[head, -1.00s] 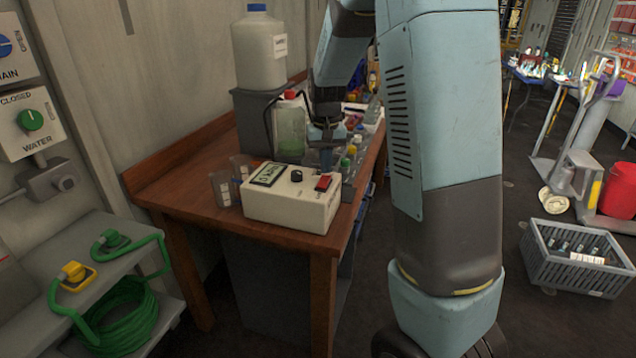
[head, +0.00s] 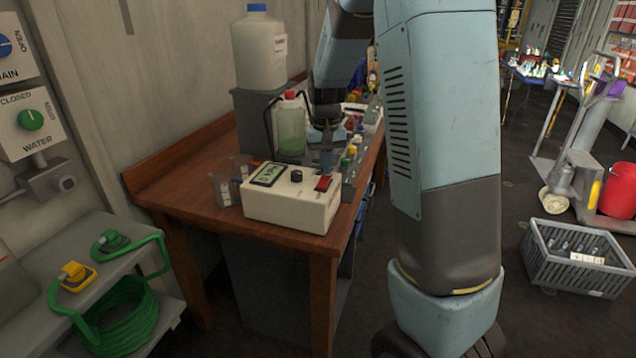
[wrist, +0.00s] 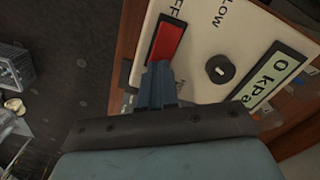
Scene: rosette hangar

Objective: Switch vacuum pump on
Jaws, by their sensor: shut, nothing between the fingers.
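The vacuum pump (head: 290,207) is a cream box on the wooden bench, with a display, a black knob (head: 296,176) and a red rocker switch (head: 323,183). In the wrist view, the red switch (wrist: 167,44) lies just beyond my fingertips, with "OFF" lettering beside its far end and the display (wrist: 278,82) reading "0 kPa". My gripper (wrist: 157,70) is shut and empty, its tips at the near end of the switch. I cannot tell whether they touch it. In the head view my gripper (head: 326,160) points down just behind the switch.
Beakers (head: 223,188) stand left of the pump. A bottle with a red cap (head: 291,125) and a large white jug (head: 258,50) stand behind. Small capped bottles (head: 350,155) crowd the area behind my gripper. A grey crate (head: 575,258) sits on the floor at right.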

